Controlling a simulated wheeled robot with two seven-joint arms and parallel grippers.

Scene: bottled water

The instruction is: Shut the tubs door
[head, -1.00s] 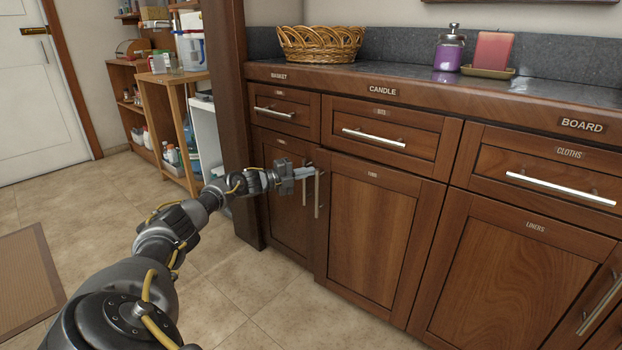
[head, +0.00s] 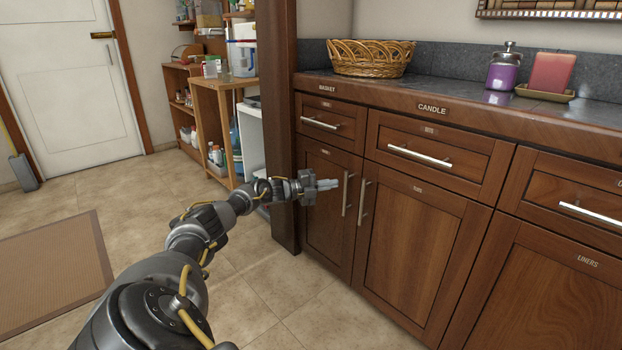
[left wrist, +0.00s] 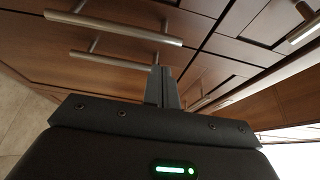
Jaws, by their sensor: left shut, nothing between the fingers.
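The door with the small label like "TUBS" (head: 420,240) is the wooden cupboard door under the candle drawer. It looks flush with the cabinet front, with no clear gap. Its upright metal handle (head: 362,203) is at its left edge. My left gripper (head: 333,184) is shut and empty, in front of the neighbouring left door (head: 325,225), left of both handles and seemingly apart from them. In the left wrist view the shut fingers (left wrist: 161,75) point at the cabinet front, with two bar handles beyond. My right gripper is not in view.
The neighbouring door's handle (head: 346,194) stands close beside the tubs handle. Drawers with bar handles (head: 419,155) run above. A basket (head: 370,58), a purple dispenser (head: 503,70) and a pink block (head: 552,72) stand on the counter. The floor (head: 290,285) before the cabinet is clear.

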